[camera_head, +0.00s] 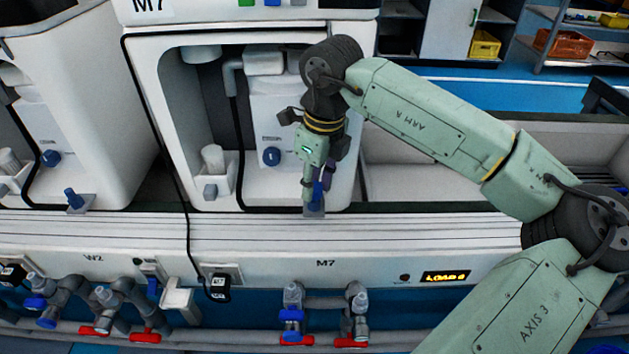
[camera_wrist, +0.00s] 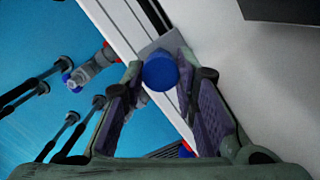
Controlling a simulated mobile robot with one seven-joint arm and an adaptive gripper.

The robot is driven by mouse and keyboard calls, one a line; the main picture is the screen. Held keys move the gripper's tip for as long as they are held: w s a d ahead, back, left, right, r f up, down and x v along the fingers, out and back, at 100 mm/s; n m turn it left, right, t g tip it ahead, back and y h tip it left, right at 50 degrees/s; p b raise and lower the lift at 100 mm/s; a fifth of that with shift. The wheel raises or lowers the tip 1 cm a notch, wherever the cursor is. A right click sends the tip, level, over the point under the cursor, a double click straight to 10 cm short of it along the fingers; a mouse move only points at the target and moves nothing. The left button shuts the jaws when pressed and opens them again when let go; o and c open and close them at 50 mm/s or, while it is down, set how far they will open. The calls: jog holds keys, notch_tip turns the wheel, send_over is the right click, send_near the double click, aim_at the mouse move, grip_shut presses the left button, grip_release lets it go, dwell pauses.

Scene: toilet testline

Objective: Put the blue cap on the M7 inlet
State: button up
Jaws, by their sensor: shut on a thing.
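My gripper (camera_head: 316,192) points down at the lower right front of the M7 unit. It is shut on the blue cap (camera_wrist: 160,70), which sits between the two purple-padded fingertips in the wrist view. In the head view the blue cap (camera_head: 317,194) is partly hidden by the fingers. It is just above a small grey bracket (camera_head: 315,211) on the ledge; I cannot tell whether it touches. Below the M7 label are two grey pipe fittings (camera_head: 291,295) with blue and red parts. I cannot tell which fitting is the M7 inlet.
The white M7 housing (camera_head: 150,70) stands close behind the gripper. A black cable (camera_head: 184,190) hangs down left of it. The neighbouring unit has its own blue cap (camera_head: 74,199) on a bracket. W2 fittings with red handles (camera_head: 145,335) are at lower left.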

aim_at(318, 188)
jog(key=o, duration=0.7)
jog(key=shift+o, duration=0.2)
jog(key=shift+r, duration=0.15)
jog(key=shift+r+p, duration=0.35)
jog(key=shift+p, duration=0.15)
jog(key=r, duration=0.7)
jog(key=shift+s+d+r+p, duration=0.2)
jog(key=shift+d+r+p, duration=0.15)
jog(key=shift+r+p, duration=0.05)
